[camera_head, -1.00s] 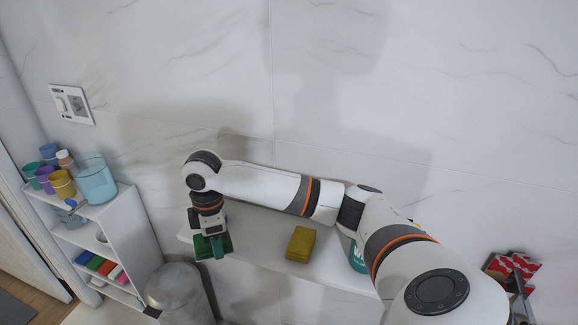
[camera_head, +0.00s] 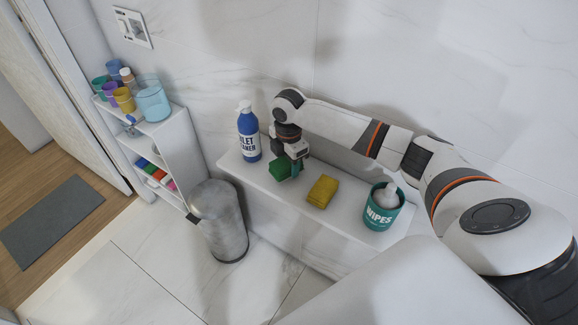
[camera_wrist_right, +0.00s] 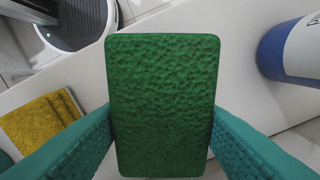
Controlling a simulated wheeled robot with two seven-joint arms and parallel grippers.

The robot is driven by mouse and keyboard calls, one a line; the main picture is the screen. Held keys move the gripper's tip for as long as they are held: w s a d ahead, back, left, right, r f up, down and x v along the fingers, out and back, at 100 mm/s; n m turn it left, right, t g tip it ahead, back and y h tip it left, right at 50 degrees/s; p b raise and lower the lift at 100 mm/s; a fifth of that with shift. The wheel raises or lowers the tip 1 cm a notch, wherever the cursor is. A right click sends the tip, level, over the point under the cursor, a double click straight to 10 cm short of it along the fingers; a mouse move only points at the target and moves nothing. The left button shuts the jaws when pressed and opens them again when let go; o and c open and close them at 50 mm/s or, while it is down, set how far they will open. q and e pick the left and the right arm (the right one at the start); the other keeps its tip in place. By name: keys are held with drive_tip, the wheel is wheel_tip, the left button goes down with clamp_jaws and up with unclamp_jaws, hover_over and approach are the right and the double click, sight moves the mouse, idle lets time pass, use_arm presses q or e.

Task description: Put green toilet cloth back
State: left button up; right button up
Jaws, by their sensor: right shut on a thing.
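The green cloth (camera_head: 279,169) looks like a thick, textured block. My right gripper (camera_head: 297,167) is shut on it above the left part of the white ledge (camera_head: 345,215), between the blue toilet cleaner bottle (camera_head: 249,135) and a folded yellow cloth (camera_head: 322,191). I cannot tell whether the green cloth touches the ledge. In the right wrist view the green cloth (camera_wrist_right: 162,105) fills the space between the two teal fingers, its broad face towards the camera. My left gripper is not in view.
A white shelf unit (camera_head: 187,150) at left holds cups, a clear blue container (camera_head: 152,101) and several coloured folded items (camera_head: 153,172) lower down. A metal bin (camera_head: 220,220) stands between it and the ledge. A teal wipes tub (camera_head: 382,208) stands at the ledge's right. The floor in front is open.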

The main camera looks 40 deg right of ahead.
drive_tip(key=shift+f, duration=1.3)
drive_tip(key=shift+f, duration=0.1)
drive_tip(key=o, duration=0.9)
wheel_tip(320, 180, up, 12)
drive_tip(key=shift+r+b, duration=0.15)
drive_tip(key=shift+b, duration=0.4)
